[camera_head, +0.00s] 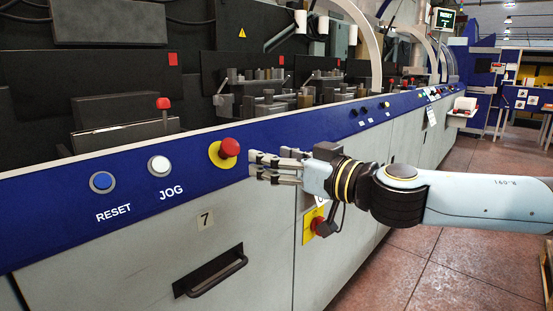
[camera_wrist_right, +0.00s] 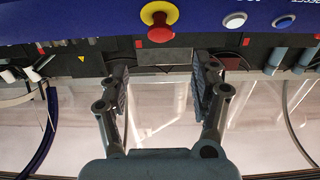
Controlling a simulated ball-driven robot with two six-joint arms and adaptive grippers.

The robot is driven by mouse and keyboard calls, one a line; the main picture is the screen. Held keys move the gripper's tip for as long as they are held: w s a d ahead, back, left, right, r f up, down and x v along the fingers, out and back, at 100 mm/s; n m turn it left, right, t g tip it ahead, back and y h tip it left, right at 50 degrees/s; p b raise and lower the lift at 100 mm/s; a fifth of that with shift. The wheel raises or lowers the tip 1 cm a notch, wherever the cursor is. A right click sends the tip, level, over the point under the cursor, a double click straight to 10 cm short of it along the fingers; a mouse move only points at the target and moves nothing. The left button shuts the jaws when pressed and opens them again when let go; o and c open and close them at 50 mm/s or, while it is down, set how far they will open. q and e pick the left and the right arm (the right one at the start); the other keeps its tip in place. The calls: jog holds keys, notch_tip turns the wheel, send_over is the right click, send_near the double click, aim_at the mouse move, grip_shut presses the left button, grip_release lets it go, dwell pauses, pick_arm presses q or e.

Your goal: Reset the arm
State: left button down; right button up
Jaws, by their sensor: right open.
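My right gripper (camera_head: 264,168) comes in from the right in the head view, in front of the blue panel (camera_head: 60,213) of the machine. Its fingers point left, just right of and below the red emergency button (camera_head: 230,147) on its yellow base. In the right wrist view the gripper (camera_wrist_right: 162,90) shows two fingers apart with nothing between them. The red button also shows there (camera_wrist_right: 160,32), beyond the fingertips. My left gripper is in neither view.
A blue RESET button (camera_head: 102,181) and a white JOG button (camera_head: 159,165) sit left on the panel. A black drawer handle (camera_head: 215,274) juts out below. Open red floor (camera_head: 440,255) is at the right.

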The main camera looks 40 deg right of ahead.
dwell(0.6)
jog(key=d+f+m+g+h, duration=0.2)
jog(key=d+f+m, duration=0.15)
jog(key=f, duration=0.35)
jog(key=d+f+m+g+h, duration=0.15)
jog(key=d+f, duration=0.25)
jog(key=f, duration=0.4)
jog(key=s+d+f+m+g+h, duration=0.15)
jog(key=s+f, duration=0.25)
jog(key=f, duration=0.6)
jog(key=s+d+f+m+g, duration=0.1)
jog(key=s+f+g, duration=0.25)
jog(key=f, duration=0.55)
jog(key=s+a+f+g, duration=0.2)
jog(key=s+a+f, duration=0.1)
jog(key=s+f, duration=0.45)
jog(key=s+a+f+g, duration=0.2)
jog(key=s+f, duration=0.4)
jog(key=f, duration=0.3)
jog(key=s+a+f+n+g+y, duration=0.1)
jog(key=s+a+f, duration=0.4)
jog(key=s, duration=0.6)
jog(key=s+a+f+n+g+y, duration=0.2)
jog(key=s+a+f+n, duration=0.4)
jog(key=s, duration=0.5)
jog(key=shift+s+g, duration=0.4)
jog(key=shift+g, duration=0.45)
jog(key=shift+a+f, duration=0.1)
